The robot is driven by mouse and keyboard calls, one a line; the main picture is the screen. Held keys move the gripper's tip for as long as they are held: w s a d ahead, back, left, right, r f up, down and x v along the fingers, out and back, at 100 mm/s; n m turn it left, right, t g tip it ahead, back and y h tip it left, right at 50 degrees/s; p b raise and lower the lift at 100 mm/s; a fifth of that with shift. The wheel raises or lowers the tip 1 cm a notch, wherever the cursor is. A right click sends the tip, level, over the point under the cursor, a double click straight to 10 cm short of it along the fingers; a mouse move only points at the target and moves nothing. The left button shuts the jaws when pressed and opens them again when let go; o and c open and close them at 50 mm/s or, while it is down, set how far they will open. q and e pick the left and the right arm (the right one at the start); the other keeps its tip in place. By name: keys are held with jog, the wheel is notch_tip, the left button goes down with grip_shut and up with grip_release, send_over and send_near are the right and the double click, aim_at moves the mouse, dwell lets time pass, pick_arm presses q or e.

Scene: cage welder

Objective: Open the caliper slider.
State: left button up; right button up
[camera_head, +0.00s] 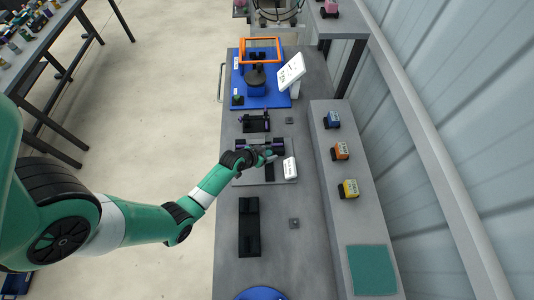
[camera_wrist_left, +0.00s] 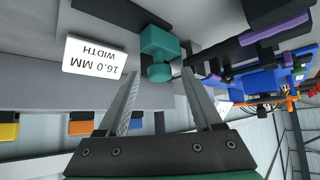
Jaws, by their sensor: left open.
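The caliper (camera_head: 270,170) is a dark fixture with purple-trimmed parts on a grey plate on the bench in the head view. A white display (camera_head: 290,168) beside it also shows in the left wrist view (camera_wrist_left: 95,58), reading "16.0 MM WIDTH" upside down. A teal block with a round knob (camera_wrist_left: 158,42) stands on the caliper's dark bar in the left wrist view. My left gripper (camera_head: 266,154) is open over the caliper. In the left wrist view its fingertips (camera_wrist_left: 159,72) are on either side of the knob's near end; I cannot tell whether they touch it.
A blue board (camera_head: 278,101) with an orange frame (camera_head: 260,41) and a tilted white screen (camera_head: 291,71) are at the far end. A black holder (camera_head: 249,228) lies nearer. Blue, orange and yellow blocks stand on the right shelf (camera_head: 338,185), with a green mat (camera_head: 371,270).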

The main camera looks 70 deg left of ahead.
pick_arm(q)
jog(key=shift+c, duration=0.2)
grip_shut()
jog(key=shift+d, duration=0.1)
dwell(1.0)
